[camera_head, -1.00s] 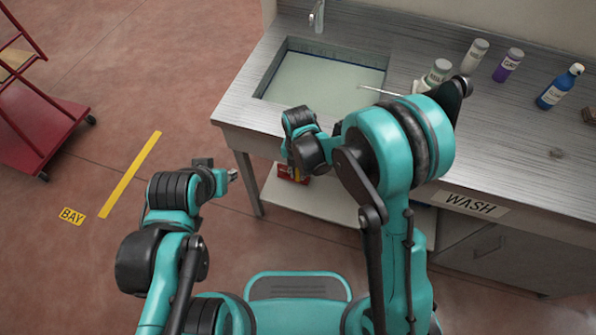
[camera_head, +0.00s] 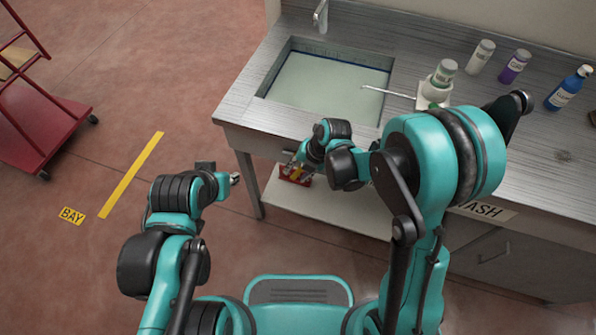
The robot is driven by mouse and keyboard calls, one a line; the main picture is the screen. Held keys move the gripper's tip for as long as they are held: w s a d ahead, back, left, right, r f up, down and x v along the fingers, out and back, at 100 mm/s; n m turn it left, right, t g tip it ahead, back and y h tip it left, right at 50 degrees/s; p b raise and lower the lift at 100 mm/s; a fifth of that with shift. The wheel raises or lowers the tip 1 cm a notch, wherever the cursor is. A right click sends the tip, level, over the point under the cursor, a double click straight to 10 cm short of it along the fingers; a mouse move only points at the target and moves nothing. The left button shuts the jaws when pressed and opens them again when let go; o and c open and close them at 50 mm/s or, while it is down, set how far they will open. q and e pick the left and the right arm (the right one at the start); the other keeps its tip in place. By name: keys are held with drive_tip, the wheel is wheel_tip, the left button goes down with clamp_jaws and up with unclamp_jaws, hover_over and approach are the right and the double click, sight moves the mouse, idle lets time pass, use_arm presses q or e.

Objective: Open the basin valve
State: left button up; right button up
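The basin (camera_head: 325,88) is set in the grey metal counter, with a pale greenish inside and a blue line along its far wall. A tap (camera_head: 320,15) stands behind it. No valve can be clearly made out. My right gripper (camera_head: 291,168) is at the counter's front edge below the basin, in front of a red object on the lower shelf. It is small and partly hidden by my wrist, so its finger opening cannot be told. My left gripper (camera_head: 235,179) is over the floor left of the counter, away from the basin, its fingers too small to judge.
The red object (camera_head: 299,179) sits on the pale lower shelf (camera_head: 325,205). A red cart (camera_head: 40,125) stands left; floor between is clear.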

drive_tip(key=v, duration=1.2)
drive_tip(key=shift+s, duration=0.1)
